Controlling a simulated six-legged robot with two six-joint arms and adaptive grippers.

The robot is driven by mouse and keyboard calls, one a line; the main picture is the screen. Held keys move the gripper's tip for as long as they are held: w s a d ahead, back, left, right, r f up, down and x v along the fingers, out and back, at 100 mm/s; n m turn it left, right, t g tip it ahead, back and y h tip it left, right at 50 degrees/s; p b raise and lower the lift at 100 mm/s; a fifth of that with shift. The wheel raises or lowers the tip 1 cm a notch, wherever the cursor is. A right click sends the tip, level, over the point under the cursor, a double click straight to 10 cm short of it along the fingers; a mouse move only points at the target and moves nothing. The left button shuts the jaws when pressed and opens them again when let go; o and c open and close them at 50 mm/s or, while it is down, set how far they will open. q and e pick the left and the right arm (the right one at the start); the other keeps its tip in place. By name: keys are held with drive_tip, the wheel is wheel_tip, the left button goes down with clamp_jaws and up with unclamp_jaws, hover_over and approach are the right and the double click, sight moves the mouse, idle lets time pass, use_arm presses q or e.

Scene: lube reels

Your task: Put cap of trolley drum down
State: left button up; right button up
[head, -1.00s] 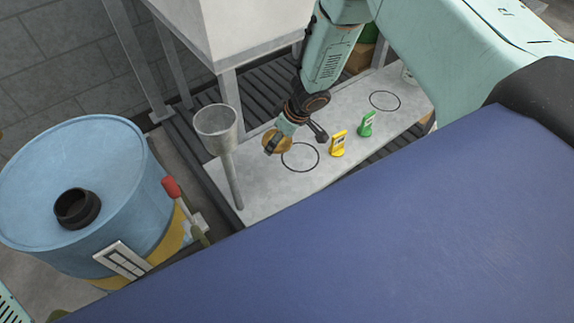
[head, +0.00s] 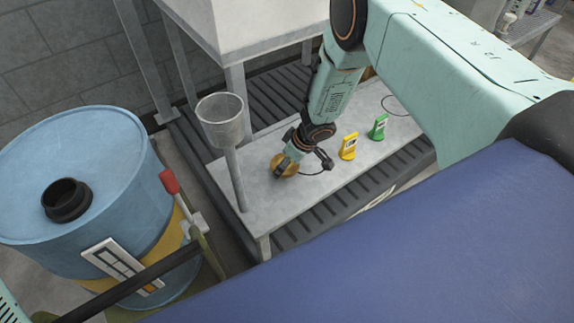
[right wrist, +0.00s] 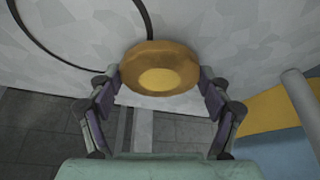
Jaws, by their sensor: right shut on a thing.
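The brown-gold cap (head: 285,165) is held between the fingers of my right gripper (head: 284,168), low over the grey bench beside a black ring marking. In the right wrist view the cap (right wrist: 158,70) sits between both fingertips of my right gripper (right wrist: 160,80), round with a paler middle. I cannot tell whether it touches the bench. The blue trolley drum (head: 110,170) stands at the left with its black, open neck (head: 67,200) on top. My left gripper is not in view.
A red-tipped lever (head: 170,182) stands beside the drum. A white tank on legs is behind.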

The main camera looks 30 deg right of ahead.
drive_tip(key=shift+r, duration=0.15)
drive_tip(key=shift+f, duration=0.2)
drive_tip(key=o, duration=1.2)
drive_tip(key=shift+c, duration=0.2)
drive_tip(key=shift+r, duration=0.1)
drive_tip(key=shift+r, duration=0.35)
drive_tip(key=p+v, duration=0.5)
drive_tip(key=v, duration=0.6)
drive_tip(key=shift+s+r, duration=0.2)
drive_tip(key=shift+s, duration=0.05)
drive_tip(key=shift+d+f, duration=0.1)
